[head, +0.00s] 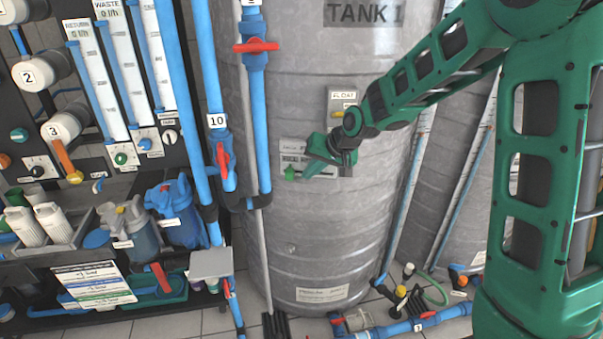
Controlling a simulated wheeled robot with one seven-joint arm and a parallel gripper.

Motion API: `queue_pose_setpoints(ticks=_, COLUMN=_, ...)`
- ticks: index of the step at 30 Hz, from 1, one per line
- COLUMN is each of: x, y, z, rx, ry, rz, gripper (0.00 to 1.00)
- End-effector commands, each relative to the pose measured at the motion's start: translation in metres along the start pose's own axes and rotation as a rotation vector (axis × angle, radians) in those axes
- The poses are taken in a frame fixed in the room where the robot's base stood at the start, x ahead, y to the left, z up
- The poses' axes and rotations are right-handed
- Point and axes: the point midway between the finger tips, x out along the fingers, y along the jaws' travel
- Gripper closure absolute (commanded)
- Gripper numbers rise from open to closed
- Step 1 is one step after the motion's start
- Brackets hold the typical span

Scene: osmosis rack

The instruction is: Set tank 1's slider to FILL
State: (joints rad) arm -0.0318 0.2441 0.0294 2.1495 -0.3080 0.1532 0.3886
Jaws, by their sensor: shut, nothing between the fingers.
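Tank 1 (330,240) is a tall ribbed grey cylinder in the middle of the head view, labelled TANK 1 near its top. A small label plate (290,146) sits on its front at mid height; my gripper covers its right part and its lettering is too small to read. A green knob (290,174), apparently the slider's, shows at the plate's lower left. My gripper (309,173) is shut and empty in front of the plate, just right of the green knob. I cannot tell whether they touch.
A FLOAT label (343,96) with a yellow part (338,114) sits above my gripper. Blue pipes with red valve handles (256,46) run down the tank's left. A panel with gauges and dials (90,160) stands left. Pipes and valves (395,325) lie low in front.

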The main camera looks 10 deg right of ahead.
Motion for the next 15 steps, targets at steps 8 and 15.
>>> queue_pose_setpoints(ticks=8, x=-0.051, y=0.008, z=-0.001, rx=0.001, ry=0.002, rz=0.002, gripper=1.0)
queue_pose_setpoints(ticks=15, x=-0.087, y=0.006, z=0.0, rx=-0.001, ry=-0.001, rz=0.002, gripper=1.0)
